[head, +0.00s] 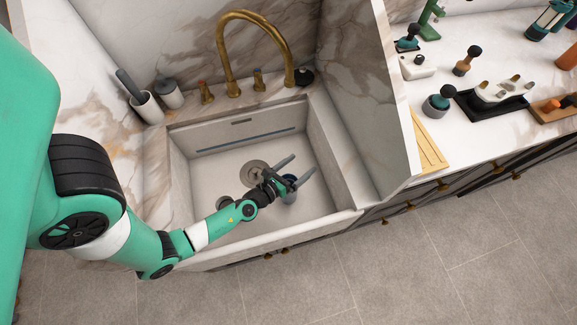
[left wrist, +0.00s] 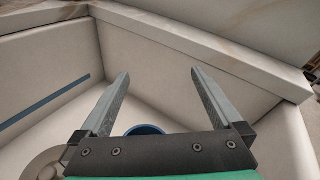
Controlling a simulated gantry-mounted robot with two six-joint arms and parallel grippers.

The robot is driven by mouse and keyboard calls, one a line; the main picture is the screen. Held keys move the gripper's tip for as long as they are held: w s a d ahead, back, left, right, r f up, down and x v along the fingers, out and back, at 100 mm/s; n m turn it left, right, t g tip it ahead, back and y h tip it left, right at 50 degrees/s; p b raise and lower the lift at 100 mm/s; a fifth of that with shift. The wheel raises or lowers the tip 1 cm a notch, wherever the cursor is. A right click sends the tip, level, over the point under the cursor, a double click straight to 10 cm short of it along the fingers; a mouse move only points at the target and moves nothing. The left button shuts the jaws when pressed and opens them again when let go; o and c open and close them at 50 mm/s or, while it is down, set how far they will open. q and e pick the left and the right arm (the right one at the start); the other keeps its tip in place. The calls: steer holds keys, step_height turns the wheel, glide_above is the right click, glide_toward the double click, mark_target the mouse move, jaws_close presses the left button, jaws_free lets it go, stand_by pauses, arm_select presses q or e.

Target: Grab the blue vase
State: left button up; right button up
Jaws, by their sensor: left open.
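The blue vase (head: 290,196) stands in the sink, partly hidden under my left gripper in the head view. In the left wrist view only the blue rim of the vase (left wrist: 146,130) shows, just beyond the gripper's palm and between the fingers. My left gripper (head: 299,169) is open and empty over the sink, with its fingers reaching past the vase toward the sink's right wall. The fingers also show spread apart in the left wrist view (left wrist: 158,82). Whether they touch the vase cannot be told. My right gripper is not in view.
The pale sink (head: 335,165) has high walls around the gripper. Its drain (head: 256,168) lies left of the fingers. A brass faucet (head: 252,18) arches over the back. A marble partition (head: 368,90) rises at the right. A counter (head: 455,140) beyond it holds several small items.

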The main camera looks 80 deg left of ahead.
mark_target(294, 179)
arm_select(q)
steer(key=s+d+f+m+g+h, duration=0.1)
steer(key=s+d+f+m+g, duration=0.15)
steer(key=s+f, duration=0.45)
steer(key=shift+m+t, duration=0.35)
steer(key=shift+d+b+x, duration=0.2)
steer(key=shift+b+x, duration=0.2)
steer(key=shift+x, duration=1.25)
steer(key=shift+d+b+x, duration=0.2)
steer(key=shift+b+x, duration=0.15)
steer(key=shift+x, duration=1.25)
steer(key=shift+w+f, duration=0.15)
steer(key=shift+c, duration=0.2)
jaws_close()
